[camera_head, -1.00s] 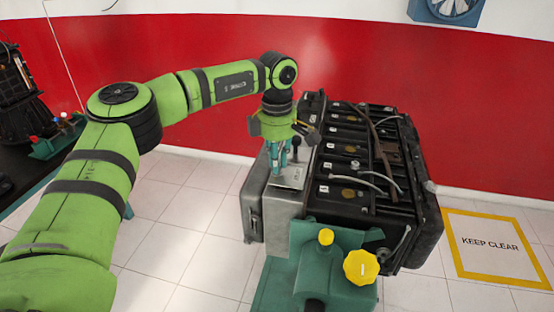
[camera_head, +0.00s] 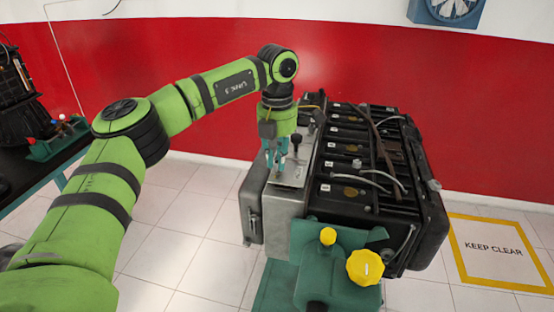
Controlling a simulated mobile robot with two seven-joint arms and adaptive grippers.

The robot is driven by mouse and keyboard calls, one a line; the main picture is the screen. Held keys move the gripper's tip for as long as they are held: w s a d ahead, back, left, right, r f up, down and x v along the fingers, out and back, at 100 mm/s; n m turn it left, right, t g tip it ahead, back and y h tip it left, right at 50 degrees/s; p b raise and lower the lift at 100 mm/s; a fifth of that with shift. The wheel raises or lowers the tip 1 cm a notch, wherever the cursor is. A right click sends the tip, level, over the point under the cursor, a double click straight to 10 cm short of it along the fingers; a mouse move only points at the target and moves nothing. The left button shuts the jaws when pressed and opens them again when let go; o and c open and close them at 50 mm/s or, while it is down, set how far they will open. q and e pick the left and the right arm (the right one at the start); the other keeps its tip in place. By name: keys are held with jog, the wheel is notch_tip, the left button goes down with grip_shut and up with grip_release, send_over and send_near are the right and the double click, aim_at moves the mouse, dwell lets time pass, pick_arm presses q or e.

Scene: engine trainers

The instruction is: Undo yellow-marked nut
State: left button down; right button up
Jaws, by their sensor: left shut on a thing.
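My left gripper (camera_head: 274,160) points down over the grey metal block (camera_head: 283,205) at the left side of the engine trainer. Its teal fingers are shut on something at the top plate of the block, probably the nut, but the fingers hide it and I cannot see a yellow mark. A dark knobbed lever (camera_head: 296,146) stands close to the right of the fingers. The black engine trainer (camera_head: 365,165) has several ribs, cables and yellowish round spots on top. My right gripper is not in view.
A green housing (camera_head: 318,262) with a small yellow cap (camera_head: 328,236) and a large yellow knob (camera_head: 365,267) stands in front of the engine. A dark bench (camera_head: 60,160) with a green tool tray (camera_head: 62,138) is at the left. A "KEEP CLEAR" floor mark (camera_head: 492,250) lies at the right.

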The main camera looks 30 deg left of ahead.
pick_arm(q)
jog(key=n+b, duration=0.1)
jog(key=n, duration=0.4)
jog(key=shift+f+n, duration=0.1)
jog(key=shift+n, duration=0.2)
jog(key=n+b, duration=0.1)
jog(key=n, duration=0.5)
jog(key=n+b, duration=0.1)
jog(key=n, duration=0.5)
jog(key=shift+n+b, duration=0.3)
jog(key=shift+b, duration=0.1)
jog(key=n+b, duration=0.1)
jog(key=n, duration=0.4)
jog(key=shift+n, duration=0.4)
jog(key=c, duration=1.2)
grip_release()
